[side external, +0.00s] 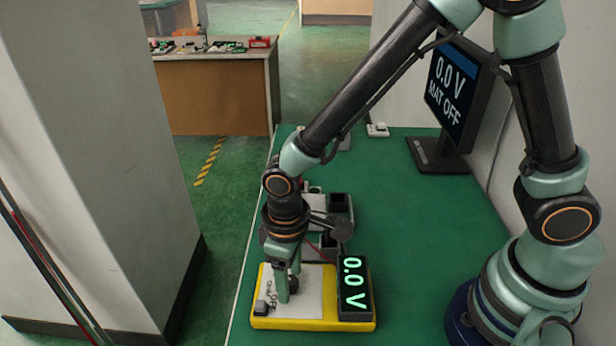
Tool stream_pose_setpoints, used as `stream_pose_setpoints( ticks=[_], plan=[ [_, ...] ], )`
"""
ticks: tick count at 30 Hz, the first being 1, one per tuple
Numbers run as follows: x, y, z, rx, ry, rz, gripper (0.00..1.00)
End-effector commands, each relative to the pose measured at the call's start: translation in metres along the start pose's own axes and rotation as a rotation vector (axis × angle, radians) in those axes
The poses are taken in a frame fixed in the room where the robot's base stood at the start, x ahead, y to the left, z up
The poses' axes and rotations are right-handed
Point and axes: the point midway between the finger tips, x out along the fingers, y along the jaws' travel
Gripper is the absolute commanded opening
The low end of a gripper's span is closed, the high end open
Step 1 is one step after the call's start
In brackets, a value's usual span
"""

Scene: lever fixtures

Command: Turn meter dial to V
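The meter (310,325) is a yellow-edged unit with a pale face, lying at the near left of the green table. Its black display (355,288) shows "0.0 V" in green digits. My gripper (287,290) points down over the pale face, with its pale green fingers at a dark knob (293,284), which looks like the dial. The fingers and arm hide part of the dial. I cannot tell whether the fingers touch or grip it, nor which mark it points to.
A monitor (456,90) at the back right reads "0.0 V MAT OFF". Grey fixtures with dark sockets (338,203) stand behind the meter. A small white item (377,129) lies near the table's far edge. The green table (430,240) is clear right of the meter.

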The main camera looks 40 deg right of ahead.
Motion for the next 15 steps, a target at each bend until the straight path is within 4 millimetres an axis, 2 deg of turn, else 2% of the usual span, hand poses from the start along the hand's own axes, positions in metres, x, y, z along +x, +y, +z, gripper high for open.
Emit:
stream_pose_setpoints(
  ticks=[8,11,15],
  plan=[
    [-0.002,0.000,0.000,-0.001,0.002,0.000,0.60],
    [-0.010,0.000,-0.001,-0.001,0.004,0.000,0.60],
    [-0.033,0.000,-0.002,-0.001,0.007,-0.001,0.60]
  ],
)
